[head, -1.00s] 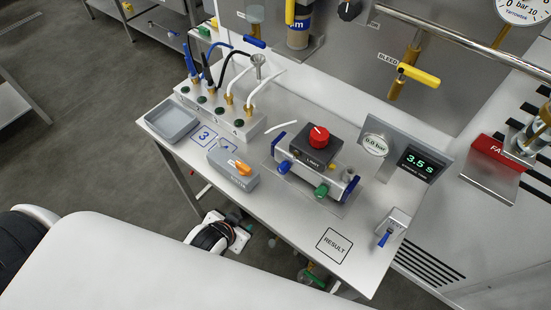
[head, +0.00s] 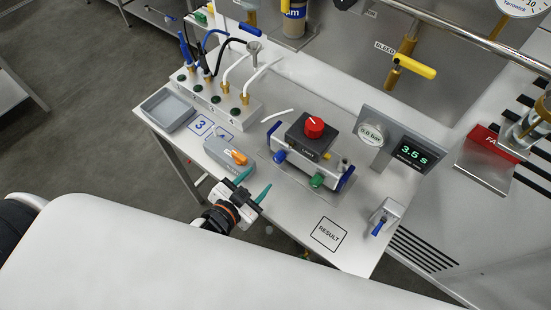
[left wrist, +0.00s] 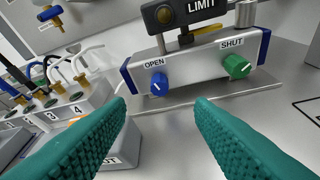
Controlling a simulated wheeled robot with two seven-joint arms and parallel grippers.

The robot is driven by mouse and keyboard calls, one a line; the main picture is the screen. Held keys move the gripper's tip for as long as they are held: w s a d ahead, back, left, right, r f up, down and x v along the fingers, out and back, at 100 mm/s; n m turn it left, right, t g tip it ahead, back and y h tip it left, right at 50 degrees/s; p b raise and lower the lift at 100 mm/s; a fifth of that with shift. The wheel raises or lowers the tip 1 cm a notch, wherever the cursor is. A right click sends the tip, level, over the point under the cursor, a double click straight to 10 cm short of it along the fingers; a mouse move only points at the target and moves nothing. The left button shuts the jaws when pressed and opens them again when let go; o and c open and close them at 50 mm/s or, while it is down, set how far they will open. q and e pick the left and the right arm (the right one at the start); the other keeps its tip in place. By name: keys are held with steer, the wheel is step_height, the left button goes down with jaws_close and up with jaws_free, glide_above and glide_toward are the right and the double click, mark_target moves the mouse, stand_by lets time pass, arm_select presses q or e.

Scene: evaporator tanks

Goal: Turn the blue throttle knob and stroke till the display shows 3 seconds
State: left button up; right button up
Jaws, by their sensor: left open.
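The blue throttle knob (head: 279,156) is on the left of the front face of the valve block, under the dark LIMIT box (head: 310,143) with its red knob. In the left wrist view the blue knob (left wrist: 159,84) sits below the word OPEN, and the green knob (left wrist: 237,66) below SHUT. The display (head: 413,152) reads 3.5 s. My left gripper (head: 254,183) is open and empty, in front of the block and apart from the blue knob. In the left wrist view its teal fingers (left wrist: 160,112) spread either side of the blue knob's line. My right gripper is not visible.
A grey box with an orange switch (head: 238,158) stands left of my left gripper. A manifold (head: 215,100) with hoses and a grey tray (head: 168,110) are farther left. A blue-handled switch (head: 382,222) is at right. The table around the RESULT square (head: 328,234) is clear.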

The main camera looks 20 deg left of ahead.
mark_target(278, 161)
arm_select(q)
steer(key=p+x, duration=0.1)
steer(key=x, duration=0.9)
steer(key=shift+w+f, duration=0.15)
steer(key=shift+w, duration=0.15)
steer(key=c, duration=1)
steer(key=shift+d+f+m+y, duration=0.1)
steer(key=shift+f+m+y, duration=0.15)
steer(key=shift+m+y, duration=0.25)
steer(key=shift+s+f+m+t+y+b, duration=0.1)
steer(key=shift+m+t+y+b, duration=0.35)
steer(key=shift+m+b, duration=0.5)
steer(key=shift+b, duration=0.4)
steer(key=shift+r+m, duration=0.25)
steer(key=shift+m, duration=0.1)
